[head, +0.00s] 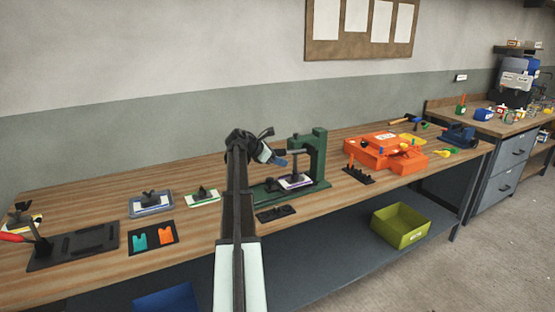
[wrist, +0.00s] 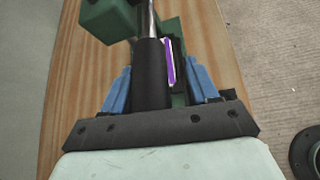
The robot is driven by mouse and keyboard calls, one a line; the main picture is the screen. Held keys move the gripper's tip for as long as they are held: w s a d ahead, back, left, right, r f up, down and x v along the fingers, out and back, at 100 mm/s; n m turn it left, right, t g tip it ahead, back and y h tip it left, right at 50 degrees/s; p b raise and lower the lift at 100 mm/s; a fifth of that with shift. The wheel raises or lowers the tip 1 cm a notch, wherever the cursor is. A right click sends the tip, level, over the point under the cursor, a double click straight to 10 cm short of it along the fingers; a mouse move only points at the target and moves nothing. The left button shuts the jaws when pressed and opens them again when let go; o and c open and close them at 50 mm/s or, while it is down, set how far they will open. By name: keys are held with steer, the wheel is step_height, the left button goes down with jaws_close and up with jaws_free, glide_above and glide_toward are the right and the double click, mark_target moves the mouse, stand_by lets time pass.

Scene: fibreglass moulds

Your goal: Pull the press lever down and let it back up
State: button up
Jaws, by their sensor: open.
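The green press (head: 319,158) stands on the workbench just right of my gripper in the head view. Its green body also shows at the top of the wrist view (wrist: 108,18). The press lever has a black grip (wrist: 152,75) on a bright metal rod. My gripper (wrist: 158,68) is open, with its blue fingers on either side of the black grip and a gap visible on both sides. In the head view my gripper (head: 277,158) is at the press's left side. A purple-and-white piece (head: 295,182) lies under the press ram.
An orange case (head: 385,152) and a black rack (head: 358,175) stand right of the press. Left of my arm are small moulds (head: 151,203), a black tray (head: 154,238) with coloured pieces and a dark plate (head: 75,246). A yellow-green bin (head: 400,226) sits on the lower shelf.

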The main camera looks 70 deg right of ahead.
steer(key=v, duration=1.3)
steer(key=shift+w+a, duration=0.2)
steer(key=shift+a, duration=0.1)
steer(key=shift+w, duration=0.1)
